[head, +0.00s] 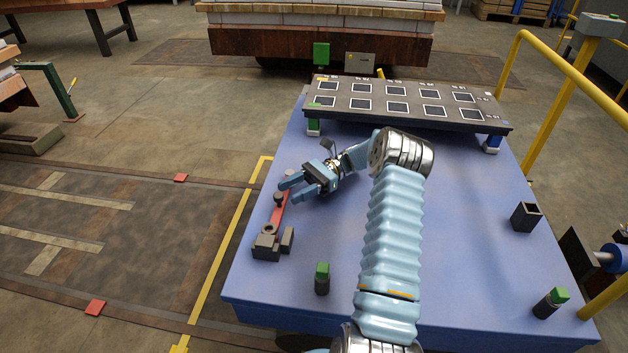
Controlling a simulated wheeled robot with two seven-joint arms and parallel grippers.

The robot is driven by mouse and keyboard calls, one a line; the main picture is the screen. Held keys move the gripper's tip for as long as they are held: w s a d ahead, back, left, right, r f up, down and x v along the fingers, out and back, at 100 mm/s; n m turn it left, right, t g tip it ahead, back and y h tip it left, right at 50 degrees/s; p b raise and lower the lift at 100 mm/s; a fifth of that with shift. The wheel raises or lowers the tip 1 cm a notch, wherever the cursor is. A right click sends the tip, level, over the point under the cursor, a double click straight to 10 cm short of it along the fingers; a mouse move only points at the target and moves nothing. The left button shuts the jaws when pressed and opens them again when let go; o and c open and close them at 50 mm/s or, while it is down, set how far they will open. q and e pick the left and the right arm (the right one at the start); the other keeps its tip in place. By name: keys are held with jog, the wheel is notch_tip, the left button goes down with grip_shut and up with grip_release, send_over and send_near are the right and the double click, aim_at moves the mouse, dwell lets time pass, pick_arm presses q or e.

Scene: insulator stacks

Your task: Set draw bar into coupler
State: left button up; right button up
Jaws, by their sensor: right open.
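A red draw bar (277,215) lies near the left edge of the blue table. Its far end is partly hidden by my right gripper. Its near end meets a dark grey block (265,247) with a slotted shape, which looks like the coupler; I cannot tell whether the bar is seated in it. My right gripper (291,192) is open, with its fingers pointing left at the far end of the bar. I cannot tell whether the fingers touch it. My left gripper is not in view.
The blue table (470,260) has a raised dark panel (400,102) with several white-framed squares at its back. A green-topped post (322,278) stands near the front, another (550,303) at the right, beside an open dark box (526,216). A yellow rail (560,100) runs along the right.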

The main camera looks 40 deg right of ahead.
jog(key=d, duration=0.4)
jog(key=s+d, duration=0.1)
jog(key=d, duration=0.2)
jog(key=shift+d+f, duration=0.1)
jog(key=shift+d, duration=0.2)
jog(key=shift+s+d, duration=0.15)
jog(key=shift+d, duration=0.7)
